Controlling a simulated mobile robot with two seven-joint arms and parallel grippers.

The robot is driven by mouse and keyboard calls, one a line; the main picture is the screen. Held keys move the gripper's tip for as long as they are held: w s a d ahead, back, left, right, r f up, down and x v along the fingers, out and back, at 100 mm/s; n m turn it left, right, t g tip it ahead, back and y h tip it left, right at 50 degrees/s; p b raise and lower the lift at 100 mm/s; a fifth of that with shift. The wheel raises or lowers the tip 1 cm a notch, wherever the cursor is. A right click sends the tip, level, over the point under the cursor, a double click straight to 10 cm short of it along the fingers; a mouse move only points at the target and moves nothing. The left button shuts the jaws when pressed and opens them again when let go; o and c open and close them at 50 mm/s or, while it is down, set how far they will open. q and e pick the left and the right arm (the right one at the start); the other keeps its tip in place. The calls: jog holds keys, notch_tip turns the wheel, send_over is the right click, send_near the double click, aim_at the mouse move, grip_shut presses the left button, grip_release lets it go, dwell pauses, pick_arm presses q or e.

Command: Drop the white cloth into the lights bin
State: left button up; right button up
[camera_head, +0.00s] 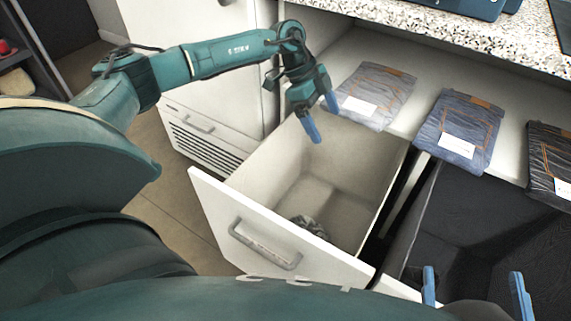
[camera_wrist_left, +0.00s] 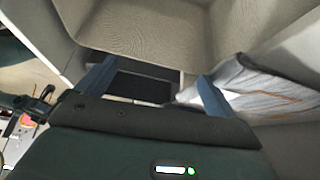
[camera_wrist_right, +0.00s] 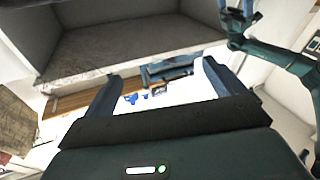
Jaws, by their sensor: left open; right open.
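No white cloth can be made out for certain in any view. A pale open drawer bin (camera_head: 262,215) stands in the middle of the head view; I see no readable label naming it the lights bin. A small crumpled grey thing (camera_head: 308,222) lies low inside it, partly hidden by the front panel. My left gripper (camera_head: 320,114) is open and empty above the back part of this bin. My right gripper (camera_head: 475,290) is open and empty at the lower right, over a dark open bin (camera_head: 440,225).
Folded denim pieces with white tags lie along the shelf behind the bins: a pale one (camera_head: 375,95), a blue one (camera_head: 462,130) and a black one (camera_head: 552,160). A speckled countertop (camera_head: 460,32) overhangs them. A white cabinet with a vent (camera_head: 205,148) stands left.

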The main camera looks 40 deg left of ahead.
pick_arm(q)
jog(key=p+v, duration=0.4)
jog(key=v, duration=0.9)
pick_arm(e)
jog(key=shift+w+d+f+m+g+h, duration=0.1)
jog(key=shift+w+d+m+g+h, duration=0.1)
jog(key=shift+d+m+g+h, duration=0.75)
pick_arm(q)
jog(key=shift+r, duration=0.25)
pick_arm(e)
jog(key=shift+a+h, duration=0.2)
jog(key=shift+h, duration=0.05)
